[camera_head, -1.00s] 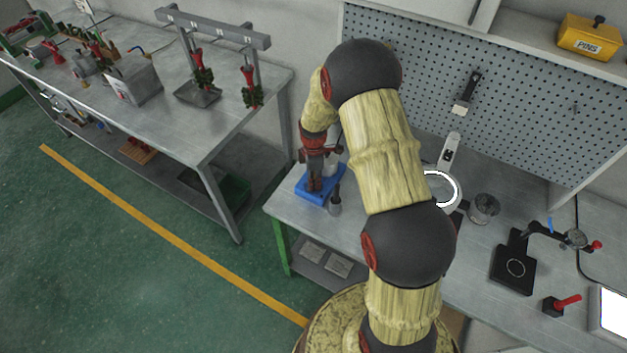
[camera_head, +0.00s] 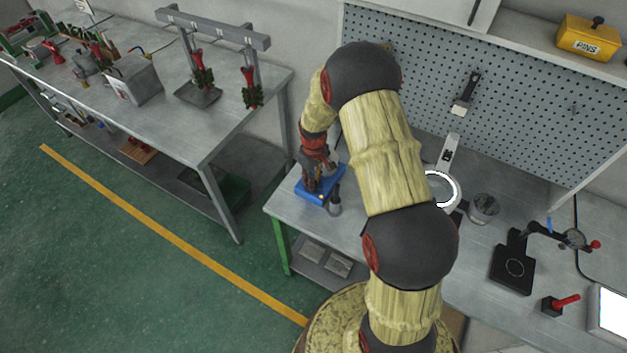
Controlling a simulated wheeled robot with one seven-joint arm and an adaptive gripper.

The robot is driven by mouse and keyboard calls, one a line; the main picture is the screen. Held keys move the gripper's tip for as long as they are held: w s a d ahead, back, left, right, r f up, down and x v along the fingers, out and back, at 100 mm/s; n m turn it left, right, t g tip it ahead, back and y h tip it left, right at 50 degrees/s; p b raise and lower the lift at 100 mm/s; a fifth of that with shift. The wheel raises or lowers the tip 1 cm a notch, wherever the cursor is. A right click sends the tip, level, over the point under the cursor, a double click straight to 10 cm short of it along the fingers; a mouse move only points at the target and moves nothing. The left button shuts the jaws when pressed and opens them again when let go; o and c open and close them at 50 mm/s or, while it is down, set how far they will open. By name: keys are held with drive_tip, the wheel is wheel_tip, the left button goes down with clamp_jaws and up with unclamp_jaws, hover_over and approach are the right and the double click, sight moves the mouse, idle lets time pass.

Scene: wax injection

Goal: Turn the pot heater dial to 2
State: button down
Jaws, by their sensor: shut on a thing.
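A low blue unit (camera_head: 332,183) sits at the left end of the right-hand workbench; I take it for the pot heater. My gripper (camera_head: 312,186) is down at its left part, pointing downward and slightly tilted. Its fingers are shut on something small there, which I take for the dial. The fingers hide the dial, and its marks and setting cannot be read. A small light spot shows on the unit's front, just right of the fingers.
A small grey cylinder (camera_head: 335,203) stands close by the blue unit's right front. A white ring lamp (camera_head: 443,190), a grey cup (camera_head: 484,208) and a black plate (camera_head: 513,268) stand farther right. A pegboard (camera_head: 520,110) rises behind the bench.

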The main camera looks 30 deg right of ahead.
drive_tip(key=m, duration=0.5)
drive_tip(key=shift+m, duration=0.3)
drive_tip(key=m, duration=0.5)
drive_tip(key=shift+m, duration=0.4)
drive_tip(key=c, duration=1.6)
unclamp_jaws()
drive_tip(key=shift+o, duration=0.2)
wheel_tip(320, 180, up, 12)
